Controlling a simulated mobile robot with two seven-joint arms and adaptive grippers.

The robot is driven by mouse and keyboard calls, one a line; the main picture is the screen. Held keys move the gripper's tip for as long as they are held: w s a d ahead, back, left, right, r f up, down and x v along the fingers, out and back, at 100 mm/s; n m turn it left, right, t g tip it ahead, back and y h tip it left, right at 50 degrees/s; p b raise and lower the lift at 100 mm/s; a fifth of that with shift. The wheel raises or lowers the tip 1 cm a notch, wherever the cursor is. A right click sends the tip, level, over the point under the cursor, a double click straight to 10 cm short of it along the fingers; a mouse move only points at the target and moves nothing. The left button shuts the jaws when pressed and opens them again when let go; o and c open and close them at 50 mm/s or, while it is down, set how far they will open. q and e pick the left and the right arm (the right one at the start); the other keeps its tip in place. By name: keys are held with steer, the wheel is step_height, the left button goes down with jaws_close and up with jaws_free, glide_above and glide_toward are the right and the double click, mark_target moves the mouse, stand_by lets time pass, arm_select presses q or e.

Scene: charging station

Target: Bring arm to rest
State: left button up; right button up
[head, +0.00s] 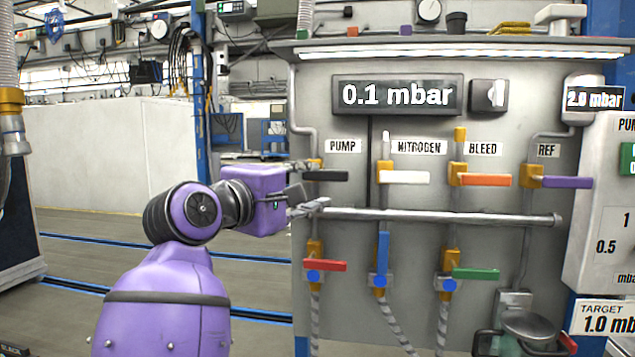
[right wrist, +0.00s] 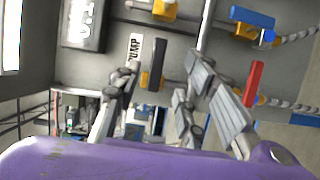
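My right arm is purple and reaches up from the lower left of the head view. Its gripper (head: 312,196) is at the left edge of the valve panel (head: 345,225), near the left end of the grey rail. In the right wrist view its two fingers (right wrist: 163,68) are spread apart with nothing held. The black PUMP handle (head: 325,175) is just beyond the fingertips; it also shows between them in the right wrist view (right wrist: 153,63). I cannot tell whether any finger touches the panel. My left gripper is not in view.
A display (head: 397,95) reads 0.1 mbar. A target sign (head: 600,317) stands at the lower right. Open floor (head: 90,225) lies left of my arm, before a pale wall (head: 105,150).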

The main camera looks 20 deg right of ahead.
steer(key=shift+s+a, duration=0.15)
steer(key=shift+a, duration=0.05)
stand_by(0.4)
